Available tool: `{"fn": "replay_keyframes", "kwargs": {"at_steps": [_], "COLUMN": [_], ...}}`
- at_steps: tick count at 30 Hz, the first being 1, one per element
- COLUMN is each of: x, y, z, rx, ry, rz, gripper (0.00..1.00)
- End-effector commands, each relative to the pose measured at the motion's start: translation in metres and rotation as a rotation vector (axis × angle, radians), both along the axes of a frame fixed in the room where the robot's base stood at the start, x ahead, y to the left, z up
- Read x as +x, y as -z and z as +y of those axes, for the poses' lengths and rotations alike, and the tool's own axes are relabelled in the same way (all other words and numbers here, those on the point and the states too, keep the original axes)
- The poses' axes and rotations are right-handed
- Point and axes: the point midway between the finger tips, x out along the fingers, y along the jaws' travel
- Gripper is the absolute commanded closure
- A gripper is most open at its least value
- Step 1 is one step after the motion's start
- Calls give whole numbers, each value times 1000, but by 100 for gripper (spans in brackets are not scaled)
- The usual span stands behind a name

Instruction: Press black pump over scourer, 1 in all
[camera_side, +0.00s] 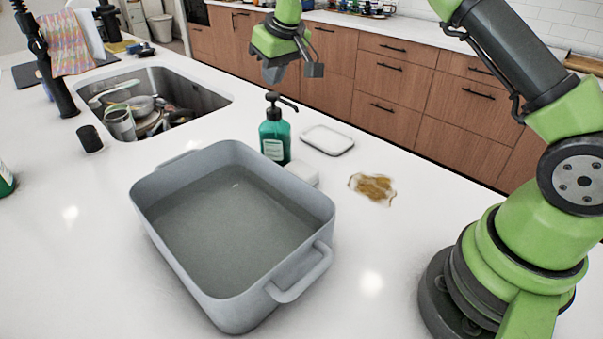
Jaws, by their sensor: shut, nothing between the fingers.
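A green soap bottle (275,142) with a pale label stands upright on the white counter behind the grey tub. Its black pump (276,104) is on top, with the nozzle pointing right. A pale block (303,173), possibly the scourer, lies at the bottle's foot, partly hidden by the tub's rim. A flat white dish (327,141) lies right of the bottle; I cannot tell whether anything thin lies in it. My gripper (292,72) is shut and empty, in the air above the bottle in the picture and clear of the pump.
A grey tub (315,207) of murky water fills the front middle. A brown stain-like patch (372,188) lies on the counter to its right. A sink (205,97) with dishes and a black tap (48,65) are at left.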

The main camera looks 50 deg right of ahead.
Motion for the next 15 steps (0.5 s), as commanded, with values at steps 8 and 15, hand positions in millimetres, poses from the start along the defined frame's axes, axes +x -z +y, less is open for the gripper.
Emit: {"fn": "replay_keyframes", "kwargs": {"at_steps": [8,15], "x": [0,1], "y": [-4,-28], "z": [0,0], "rx": [0,0], "ry": [0,0], "rz": [-1,-3], "gripper": [100,100]}}
